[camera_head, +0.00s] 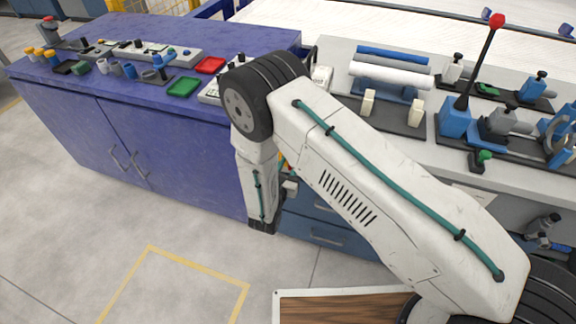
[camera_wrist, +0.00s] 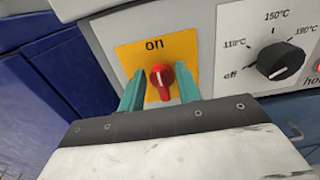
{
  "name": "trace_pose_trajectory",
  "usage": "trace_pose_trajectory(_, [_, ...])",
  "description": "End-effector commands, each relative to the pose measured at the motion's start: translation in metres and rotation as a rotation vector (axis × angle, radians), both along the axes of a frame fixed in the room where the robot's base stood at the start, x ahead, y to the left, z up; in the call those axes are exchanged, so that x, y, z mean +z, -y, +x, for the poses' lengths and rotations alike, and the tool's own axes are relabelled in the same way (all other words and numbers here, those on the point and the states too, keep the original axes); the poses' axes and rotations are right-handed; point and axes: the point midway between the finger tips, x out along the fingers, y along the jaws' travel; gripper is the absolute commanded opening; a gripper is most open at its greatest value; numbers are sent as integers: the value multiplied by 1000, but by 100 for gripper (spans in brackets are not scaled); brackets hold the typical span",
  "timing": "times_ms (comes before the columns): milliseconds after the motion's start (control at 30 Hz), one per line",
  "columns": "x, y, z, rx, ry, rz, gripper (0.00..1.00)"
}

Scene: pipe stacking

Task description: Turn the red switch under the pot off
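The red switch (camera_wrist: 161,78) sits on a yellow plate (camera_wrist: 186,48) marked "on" in the wrist view. A pale mark on its knob runs roughly upright, toward the word "on". My gripper (camera_wrist: 160,82) is open, with one teal finger on the left of the switch and one on the right. A gap shows on both sides of the knob; I cannot tell how far the fingertips are from the plate. In the head view my wrist hides the switch and the gripper's fingers. I cannot make out the pot.
A black temperature dial (camera_wrist: 281,61) is right of the switch on the same grey panel. A blue cabinet (camera_head: 180,150) stands left of my arm. The grey worktop (camera_head: 335,55) carries pipes, clamps and a red-knobbed lever (camera_head: 485,50). The floor (camera_head: 190,230) at front left is clear.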

Motion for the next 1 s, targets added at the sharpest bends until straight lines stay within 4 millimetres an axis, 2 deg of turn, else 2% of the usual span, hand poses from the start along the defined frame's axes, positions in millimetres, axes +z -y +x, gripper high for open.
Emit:
trace_pose_trajectory(133, [0, 0, 0, 0, 0, 0, 34])
trace_pose_trajectory(167, [0, 0, 0, 0, 0, 0, 31])
trace_pose_trajectory(233, [0, 0, 0, 0, 0, 0, 11])
trace_pose_trajectory(267, [0, -1, 0, 0, 0, 0, 6])
trace_pose_trajectory(667, [0, -2, 0, 1, -18, -50, 6])
trace_pose_trajectory(1000, [-1, -5, 0, 1, -100, -280, 6])
